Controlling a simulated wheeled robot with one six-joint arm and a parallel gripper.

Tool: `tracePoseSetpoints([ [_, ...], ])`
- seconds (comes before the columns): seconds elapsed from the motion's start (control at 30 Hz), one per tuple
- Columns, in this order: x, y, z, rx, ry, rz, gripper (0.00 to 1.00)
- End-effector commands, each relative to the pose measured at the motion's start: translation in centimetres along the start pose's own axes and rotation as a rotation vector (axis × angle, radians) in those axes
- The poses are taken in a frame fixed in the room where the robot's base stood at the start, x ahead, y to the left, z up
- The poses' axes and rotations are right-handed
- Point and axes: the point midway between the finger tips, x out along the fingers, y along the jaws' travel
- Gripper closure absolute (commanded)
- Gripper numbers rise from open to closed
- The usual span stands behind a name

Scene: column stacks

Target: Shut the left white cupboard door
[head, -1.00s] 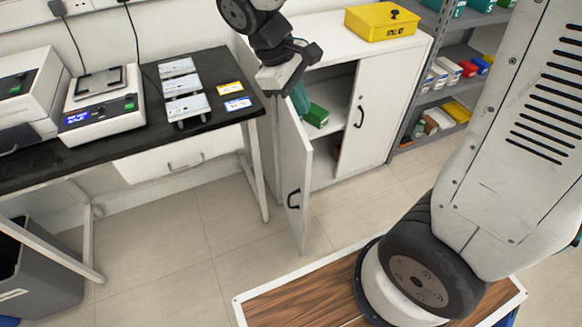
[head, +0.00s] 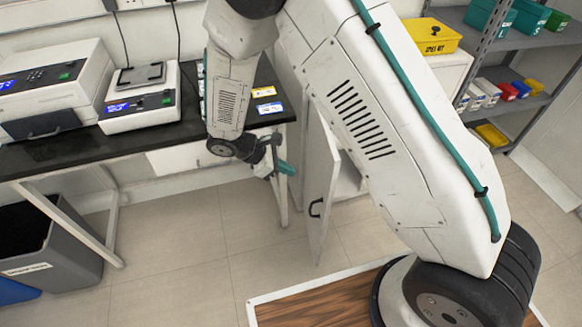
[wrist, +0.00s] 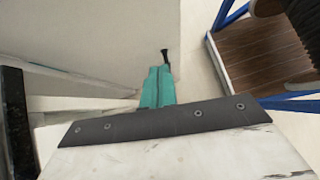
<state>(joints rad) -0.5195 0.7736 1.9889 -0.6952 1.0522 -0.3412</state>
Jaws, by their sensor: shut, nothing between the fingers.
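My gripper (head: 288,168) is to the left of that door, on the handle side. Its teal fingers are shut and empty. In the wrist view the teal fingers (wrist: 158,86) lie in front of a pale flat surface (wrist: 110,40), apparently the door, with a dark piece just beyond the tips, perhaps the handle. I cannot tell whether they touch. My arm hides most of the cupboard and its right door.
A black-topped bench (head: 60,148) with lab devices stands left of the door, its leg close to my gripper. A grey bin (head: 50,245) is at lower left. A yellow box (head: 430,36) sits on the cupboard top. Grey shelving (head: 500,60) is at right. Floor before the bench is clear.

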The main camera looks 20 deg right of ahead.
Motion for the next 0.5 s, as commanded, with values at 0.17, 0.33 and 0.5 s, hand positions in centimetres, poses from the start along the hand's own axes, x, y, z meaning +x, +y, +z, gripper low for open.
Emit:
tracePoseSetpoints([
  [0.17, 4.2, -0.1, 0.1, -0.001, -0.003, -0.005, 1.0],
  [0.33, 7.6, -0.1, 0.1, -0.001, -0.002, -0.006, 1.0],
  [0.5, 9.1, -0.1, 2.0, 0.003, 0.0, -0.004, 1.0],
])
